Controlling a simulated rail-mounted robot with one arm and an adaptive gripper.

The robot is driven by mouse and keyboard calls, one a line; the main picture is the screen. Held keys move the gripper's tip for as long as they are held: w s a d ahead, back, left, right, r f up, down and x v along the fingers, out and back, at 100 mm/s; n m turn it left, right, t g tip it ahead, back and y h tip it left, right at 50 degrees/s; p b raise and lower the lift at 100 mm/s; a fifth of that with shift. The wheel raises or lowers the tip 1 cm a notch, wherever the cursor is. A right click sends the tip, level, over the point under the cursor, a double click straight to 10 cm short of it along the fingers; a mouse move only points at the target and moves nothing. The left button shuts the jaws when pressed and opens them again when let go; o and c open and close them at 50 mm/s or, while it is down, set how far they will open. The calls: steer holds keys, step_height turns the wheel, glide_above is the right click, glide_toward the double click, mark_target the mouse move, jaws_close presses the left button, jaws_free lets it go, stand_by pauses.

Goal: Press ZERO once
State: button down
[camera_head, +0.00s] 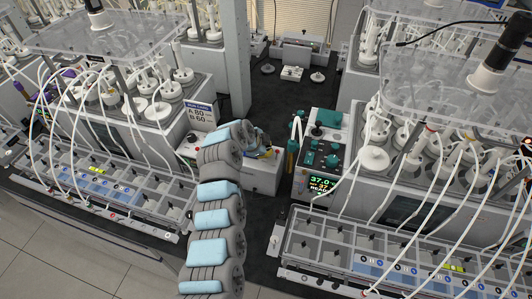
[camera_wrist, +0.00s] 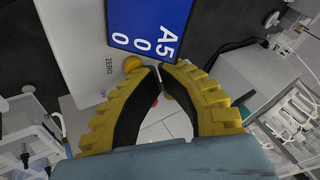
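The ZERO label (camera_wrist: 109,65) is printed on the white face of a box in the wrist view. A round yellow button (camera_wrist: 132,64) sits beside the label, close to the tip of the left finger. The finger partly overlaps it in the picture; I cannot tell whether they touch. My gripper (camera_wrist: 160,69) has yellow ribbed fingers with black inner pads. Its tips are together, with nothing visible held. A red button and an orange one show in the gap between the fingers. In the head view my gripper (camera_head: 262,149) is over the white box (camera_head: 262,180), largely hidden by my arm.
A blue panel with white characters (camera_wrist: 150,25) stands close beyond the fingertips. Tube-covered reactors (camera_head: 373,157) and sectioned trays (camera_head: 340,250) flank the dark bench strip.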

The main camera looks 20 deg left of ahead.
stand_by(0.6)
steer(key=shift+r, duration=1.2)
steer(key=shift+r, duration=0.1)
step_height(320, 180, up, 5)
steer(key=shift+f, duration=0.1)
stand_by(0.8)
